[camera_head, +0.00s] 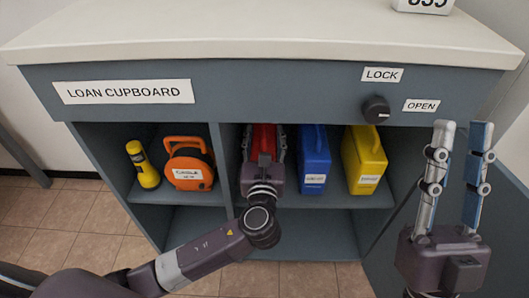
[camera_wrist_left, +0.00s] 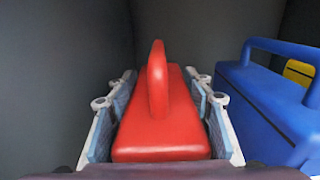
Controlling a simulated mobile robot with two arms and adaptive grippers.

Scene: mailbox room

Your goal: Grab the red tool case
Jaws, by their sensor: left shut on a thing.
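The red tool case (camera_head: 264,137) stands on the cupboard shelf, in the right compartment, left of the blue case. My left gripper (camera_head: 263,142) reaches into that compartment and hides most of the red case in the head view. In the left wrist view the red case (camera_wrist_left: 162,125) fills the space between the two fingers of my left gripper (camera_wrist_left: 160,108), one on each side, with its handle upright. My left gripper is shut on it. My right gripper (camera_head: 463,140) is raised in front of the cupboard's right side, with its two fingers apart and nothing between them.
A blue case (camera_head: 314,155) stands close right of the red one; a yellow case (camera_head: 364,158) is further right. The left compartment holds a yellow flashlight (camera_head: 143,164) and an orange cable reel (camera_head: 188,165). A dark knob (camera_head: 376,109) sits on the cupboard front (camera_head: 270,90).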

